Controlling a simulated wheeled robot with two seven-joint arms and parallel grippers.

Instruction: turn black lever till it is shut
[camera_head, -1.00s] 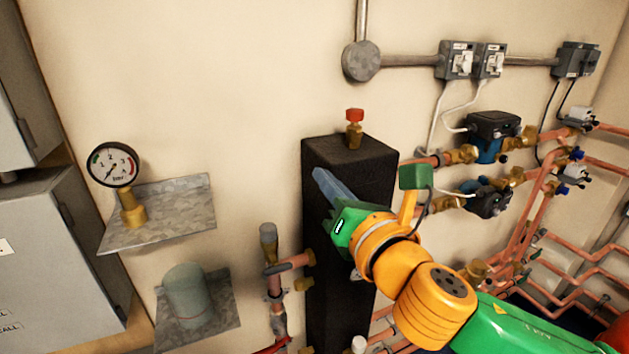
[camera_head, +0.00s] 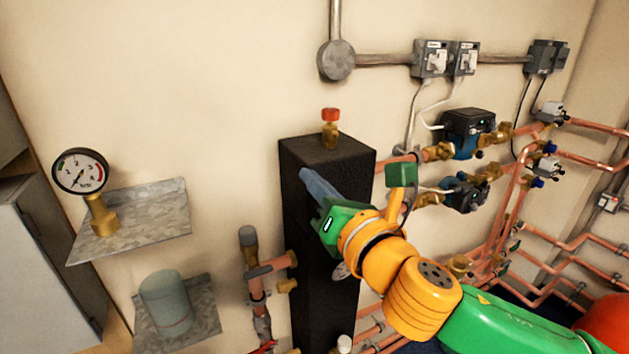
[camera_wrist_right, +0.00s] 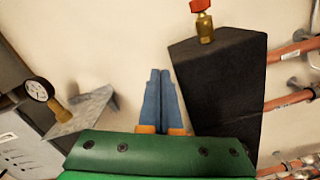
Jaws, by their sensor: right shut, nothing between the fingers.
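I cannot make out a black lever for certain in either view. My right gripper (camera_head: 306,177), with blue fingers and a green body, is in front of the upper part of a tall black column (camera_head: 318,292) in the head view. In the right wrist view, the fingers (camera_wrist_right: 161,78) are together and empty, pointing at the bare wall just left of the black column (camera_wrist_right: 215,85). The gripper and forearm hide part of the column and the pipes behind. My left gripper is in neither view.
A brass valve with a red cap (camera_head: 330,127) tops the column. A pressure gauge (camera_head: 80,172) stands on a metal shelf (camera_head: 140,218) at left. Copper pipes (camera_head: 590,160) and pumps (camera_head: 468,130) fill the right.

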